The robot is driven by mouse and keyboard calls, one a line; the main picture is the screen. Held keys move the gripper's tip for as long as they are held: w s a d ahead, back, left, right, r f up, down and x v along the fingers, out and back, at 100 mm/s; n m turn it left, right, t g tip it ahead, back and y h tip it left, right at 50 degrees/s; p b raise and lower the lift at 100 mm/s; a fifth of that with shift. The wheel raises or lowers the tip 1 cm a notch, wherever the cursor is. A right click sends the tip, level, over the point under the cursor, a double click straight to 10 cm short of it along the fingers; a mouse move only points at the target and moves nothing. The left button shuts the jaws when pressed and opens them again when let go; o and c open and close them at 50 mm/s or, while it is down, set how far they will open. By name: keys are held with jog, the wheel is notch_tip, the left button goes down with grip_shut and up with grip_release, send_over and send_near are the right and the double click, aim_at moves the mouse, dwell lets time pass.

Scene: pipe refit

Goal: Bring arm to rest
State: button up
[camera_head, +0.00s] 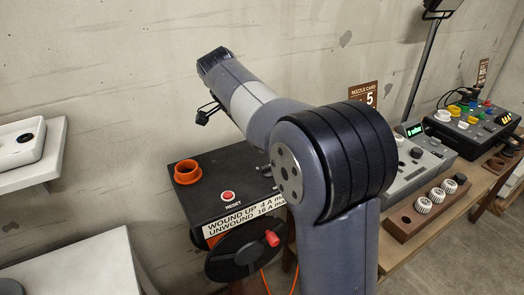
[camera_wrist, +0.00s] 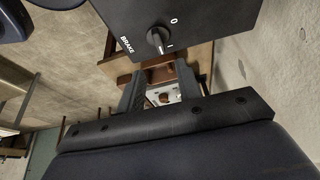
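My arm rises from the bottom of the head view and bends away toward the wall, above a black box (camera_head: 222,207). My gripper's fingers are not clear in the head view. In the wrist view my gripper (camera_wrist: 158,82) has its two dark fingers apart, with a gap between them. Nothing appears gripped; a pale surface with a brown round part shows through the gap, seemingly farther off. A black box face (camera_wrist: 200,22) marked BRAKE, 0 and I, with a dark knob (camera_wrist: 158,40), shows beyond the fingertips.
The black box in the head view carries an orange ring (camera_head: 187,172), a red RESET button (camera_head: 228,196) and a crank wheel (camera_head: 236,258). A grey console (camera_head: 420,163) and a wooden block (camera_head: 404,222) stand right. A white shelf (camera_head: 45,165) juts out left.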

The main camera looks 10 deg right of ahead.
jog(key=shift+s+a+r, duration=0.1)
jog(key=shift+a+r, duration=0.2)
jog(key=shift+r, duration=0.35)
jog(key=x, duration=1.1)
jog(key=shift+d, duration=0.1)
jog(key=shift+r, duration=0.1)
